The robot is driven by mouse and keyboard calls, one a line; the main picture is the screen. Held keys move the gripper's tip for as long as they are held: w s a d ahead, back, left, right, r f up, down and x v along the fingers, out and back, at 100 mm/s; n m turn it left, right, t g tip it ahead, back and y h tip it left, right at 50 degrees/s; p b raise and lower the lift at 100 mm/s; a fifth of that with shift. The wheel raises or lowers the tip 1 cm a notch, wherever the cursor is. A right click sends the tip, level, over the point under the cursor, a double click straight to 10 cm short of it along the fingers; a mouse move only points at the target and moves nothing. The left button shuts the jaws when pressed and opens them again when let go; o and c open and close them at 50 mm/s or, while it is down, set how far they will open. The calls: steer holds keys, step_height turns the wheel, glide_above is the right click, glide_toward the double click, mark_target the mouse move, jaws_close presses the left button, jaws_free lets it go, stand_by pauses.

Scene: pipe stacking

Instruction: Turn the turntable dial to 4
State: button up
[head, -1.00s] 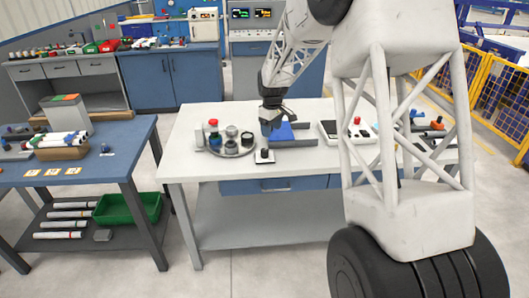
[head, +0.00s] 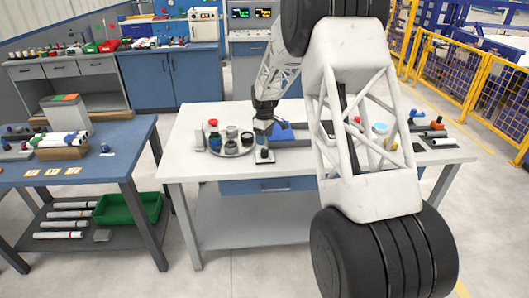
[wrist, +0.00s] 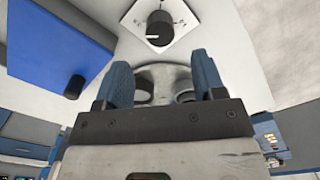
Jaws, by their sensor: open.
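The dial (head: 264,155) is a black knob on a white square plate at the front of the white table. In the wrist view the dial (wrist: 158,28) sits at the top centre, beyond my fingertips. Its markings are too small to read. The turntable (head: 232,152) is a round grey plate just left of the dial, carrying a red-topped item and several grey or dark cylinders. My gripper (head: 263,131) hangs above the table, behind the dial and beside the turntable. Its two blue fingers (wrist: 162,72) are apart with nothing gripped; part of the turntable shows beyond them.
A blue block (head: 283,131) lies right of my gripper; a blue box with a dark knob (wrist: 60,45) fills the wrist view's upper left. Coloured pipe fittings (head: 437,130) lie at the table's right end. A blue workbench (head: 100,170) stands left, across a gap.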

mark_target(264, 149)
steer(key=shift+f, duration=0.1)
steer(key=shift+f, duration=3.75)
steer(key=c, duration=0.9)
